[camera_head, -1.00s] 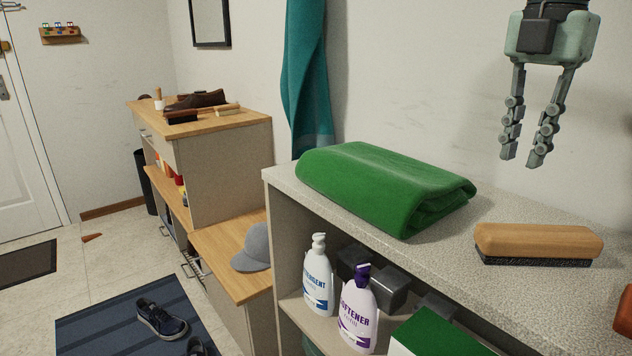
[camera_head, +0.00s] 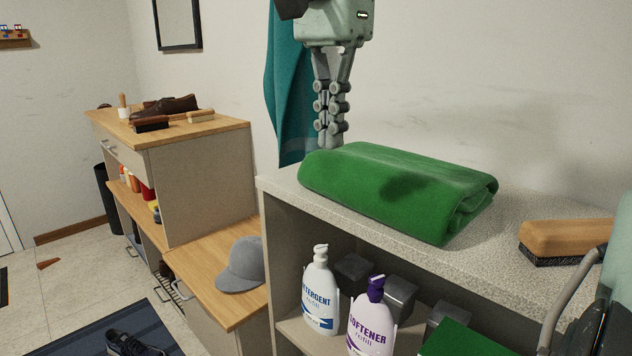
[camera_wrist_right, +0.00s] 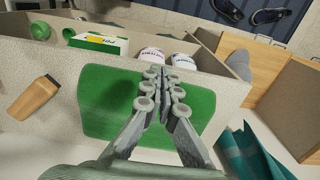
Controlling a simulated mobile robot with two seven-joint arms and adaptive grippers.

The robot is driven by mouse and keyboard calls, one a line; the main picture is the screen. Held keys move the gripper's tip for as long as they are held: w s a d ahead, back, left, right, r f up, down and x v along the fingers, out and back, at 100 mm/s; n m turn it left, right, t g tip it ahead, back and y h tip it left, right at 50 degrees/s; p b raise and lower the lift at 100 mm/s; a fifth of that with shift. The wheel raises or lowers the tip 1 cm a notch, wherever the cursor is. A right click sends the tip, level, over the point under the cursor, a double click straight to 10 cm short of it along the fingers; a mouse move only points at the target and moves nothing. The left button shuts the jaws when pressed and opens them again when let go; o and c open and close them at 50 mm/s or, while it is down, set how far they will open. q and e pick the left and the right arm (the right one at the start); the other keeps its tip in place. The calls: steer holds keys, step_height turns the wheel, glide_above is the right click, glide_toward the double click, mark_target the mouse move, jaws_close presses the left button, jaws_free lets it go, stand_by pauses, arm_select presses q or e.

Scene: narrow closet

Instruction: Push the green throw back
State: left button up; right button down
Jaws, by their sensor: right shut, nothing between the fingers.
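The green throw (camera_head: 395,190) lies folded on the left end of the speckled shelf top (camera_head: 505,200). Its near long side lies close to the shelf's front edge. My right gripper (camera_head: 331,145) points down, with its fingers together and empty, by the throw's far left side. The tips are partly hidden behind the throw's upper edge in the head view. In the right wrist view the shut fingers (camera_wrist_right: 165,74) appear in front of the throw (camera_wrist_right: 105,95); I cannot tell whether they touch it.
A wooden brush (camera_head: 562,240) lies right of the throw. A teal towel (camera_head: 285,90) hangs on the wall beside my right gripper. Detergent (camera_head: 320,295) and softener (camera_head: 372,325) bottles stand on the shelf below. A grey cap (camera_head: 243,265) sits on the lower bench to the left.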

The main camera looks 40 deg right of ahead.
mark_target(388, 161)
steer(key=d+f, duration=0.1)
steer(key=f, duration=0.2)
steer(key=d+f, duration=0.1)
steer(key=f, duration=0.2)
steer(key=d+f, duration=0.1)
steer(key=f, duration=0.3)
steer(key=shift+d, duration=0.25)
steer(key=shift+w+d, duration=0.1)
steer(key=shift+d, duration=0.15)
steer(key=shift+d+r, duration=0.1)
steer(key=shift+d, duration=0.05)
steer(key=d, duration=0.3)
steer(key=d+p, duration=0.1)
steer(key=d, duration=0.2)
steer(key=d+p, duration=0.1)
steer(key=d, duration=0.2)
steer(key=shift+w, duration=0.4)
steer(key=shift+d, duration=0.35)
arm_select(q)
steer(key=f, duration=0.1)
steer(key=d+f, duration=0.1)
steer(key=f, duration=0.1)
steer(key=d+f, duration=0.1)
steer(key=f, duration=0.1)
steer(key=shift+w, duration=0.1)
